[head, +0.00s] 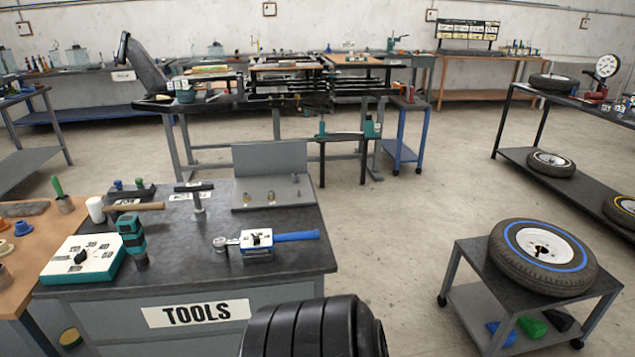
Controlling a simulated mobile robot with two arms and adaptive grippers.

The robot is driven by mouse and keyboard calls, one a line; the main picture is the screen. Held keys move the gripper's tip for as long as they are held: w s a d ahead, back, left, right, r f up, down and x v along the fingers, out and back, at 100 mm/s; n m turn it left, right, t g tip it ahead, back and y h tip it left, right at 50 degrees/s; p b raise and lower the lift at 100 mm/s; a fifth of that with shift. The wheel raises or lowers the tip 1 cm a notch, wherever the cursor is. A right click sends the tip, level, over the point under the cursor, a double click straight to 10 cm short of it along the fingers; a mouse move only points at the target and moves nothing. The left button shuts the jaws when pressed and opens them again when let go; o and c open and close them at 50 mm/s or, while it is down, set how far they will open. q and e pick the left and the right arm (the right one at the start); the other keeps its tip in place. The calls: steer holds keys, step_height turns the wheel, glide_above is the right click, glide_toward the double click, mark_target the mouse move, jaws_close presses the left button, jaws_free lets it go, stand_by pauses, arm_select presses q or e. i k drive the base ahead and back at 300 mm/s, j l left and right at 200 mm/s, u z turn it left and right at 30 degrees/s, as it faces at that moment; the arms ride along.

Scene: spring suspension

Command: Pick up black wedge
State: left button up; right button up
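A small black wedge (559,320) lies on the lower shelf of the low wheeled cart (476,277) at the right. A green wedge (532,326) and a blue wedge (501,333) lie beside it to the left. The cart's top and the tyre on it are above the wedges. Neither of my grippers shows; a black rounded part of my own arm fills the bottom middle.
A tyre with a blue ring (505,258) lies on the cart top. Open floor (390,250) lies between bench and cart.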

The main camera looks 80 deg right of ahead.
mark_target(562, 321)
steer(key=z, duration=4.45)
steer(key=i+l+u, duration=0.1)
steer(key=u, duration=0.25)
steer(key=i+l+u, duration=0.1)
steer(key=u, duration=0.3)
steer(key=i+l+u, duration=0.1)
steer(key=u, duration=0.25)
steer(key=l, duration=0.1)
